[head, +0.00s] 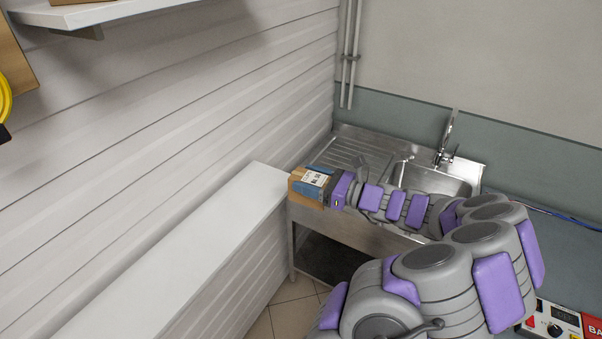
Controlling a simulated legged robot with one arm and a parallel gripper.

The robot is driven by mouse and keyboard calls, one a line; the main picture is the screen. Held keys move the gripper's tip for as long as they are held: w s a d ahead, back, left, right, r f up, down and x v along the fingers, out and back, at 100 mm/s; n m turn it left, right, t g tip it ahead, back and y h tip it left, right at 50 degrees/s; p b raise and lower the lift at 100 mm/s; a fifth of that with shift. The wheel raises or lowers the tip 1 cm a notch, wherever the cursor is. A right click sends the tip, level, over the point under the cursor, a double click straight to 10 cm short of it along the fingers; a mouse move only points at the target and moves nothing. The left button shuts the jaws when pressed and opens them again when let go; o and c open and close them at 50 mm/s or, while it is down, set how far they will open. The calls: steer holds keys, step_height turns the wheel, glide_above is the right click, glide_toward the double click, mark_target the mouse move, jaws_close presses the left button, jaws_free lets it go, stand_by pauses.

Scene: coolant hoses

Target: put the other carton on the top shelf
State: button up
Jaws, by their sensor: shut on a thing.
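My gripper (335,189) is shut on a small brown carton (306,187) with a white printed label and a blue band. The carton is near the far end of a white ledge (185,245), in front of the sink; whether it touches the ledge I cannot tell. My fingers are mostly hidden by the carton and the wrist. A white shelf (110,12) on the slatted wall shows at the upper left. The bottom edge of a brown object (75,2) shows on it, cut off by the frame, so I cannot tell what it is.
A steel sink (435,180) with a tap (447,140) stands in the back corner, beside vertical pipes (350,60). A brown board with a yellow coil (5,97) is at the left edge. A device with a dial (555,325) is at the lower right. The white ledge is clear.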

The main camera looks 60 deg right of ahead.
steer(key=s+d+p, duration=0.1)
steer(key=s+p, duration=0.1)
steer(key=s, duration=0.5)
steer(key=shift+p, duration=0.4)
stand_by(0.4)
